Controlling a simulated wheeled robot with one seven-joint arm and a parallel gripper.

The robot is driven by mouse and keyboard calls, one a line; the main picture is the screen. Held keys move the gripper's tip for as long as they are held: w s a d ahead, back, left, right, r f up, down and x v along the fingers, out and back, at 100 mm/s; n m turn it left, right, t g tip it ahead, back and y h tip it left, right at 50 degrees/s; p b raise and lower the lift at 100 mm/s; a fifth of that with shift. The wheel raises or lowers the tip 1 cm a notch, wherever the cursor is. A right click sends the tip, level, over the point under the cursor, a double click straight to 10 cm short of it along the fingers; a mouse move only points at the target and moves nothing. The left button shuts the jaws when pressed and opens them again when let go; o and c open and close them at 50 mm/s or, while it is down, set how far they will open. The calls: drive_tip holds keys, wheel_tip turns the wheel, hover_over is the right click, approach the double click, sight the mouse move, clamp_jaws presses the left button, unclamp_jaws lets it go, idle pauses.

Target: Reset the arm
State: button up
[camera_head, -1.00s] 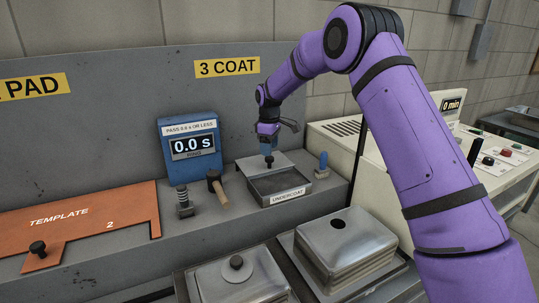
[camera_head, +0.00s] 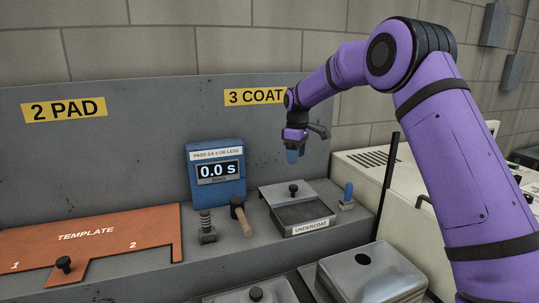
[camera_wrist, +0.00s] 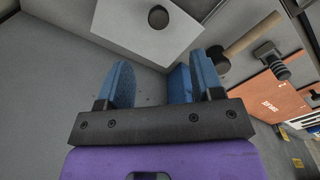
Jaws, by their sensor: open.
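My gripper (camera_head: 292,155) hangs from my purple arm above the back of the undercoat tray (camera_head: 288,229), in front of the grey back panel. In the wrist view my gripper (camera_wrist: 167,84) has its two blue fingers apart with nothing between them. The tray's lid (camera_head: 300,191) with a black knob (camera_head: 293,189) covers the back part of the tray and lies below the fingers, clear of them. The lid also shows in the wrist view (camera_wrist: 125,20).
The orange template (camera_head: 95,240) lies left; metal lidded boxes (camera_head: 370,272) are in front.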

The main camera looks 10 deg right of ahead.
drive_tip(key=s+d+r+m+t, duration=0.1)
drive_tip(key=s+d+r+m, duration=0.2)
drive_tip(key=s+r, duration=0.75)
drive_tip(key=s+d+r+m+t, duration=0.25)
drive_tip(key=s+r, duration=0.45)
drive_tip(key=s, duration=0.7)
drive_tip(key=s+d+f+m+t, duration=0.1)
drive_tip(key=s+f+m, duration=0.1)
drive_tip(key=s, duration=1.1)
drive_tip(key=s+d+f+m+t, duration=0.1)
drive_tip(key=s+d+f+m, duration=0.1)
drive_tip(key=s, duration=1.1)
drive_tip(key=shift+s+d+f+m, duration=0.15)
drive_tip(key=shift+d+f+m, duration=0.1)
drive_tip(key=shift+f+m, duration=0.4)
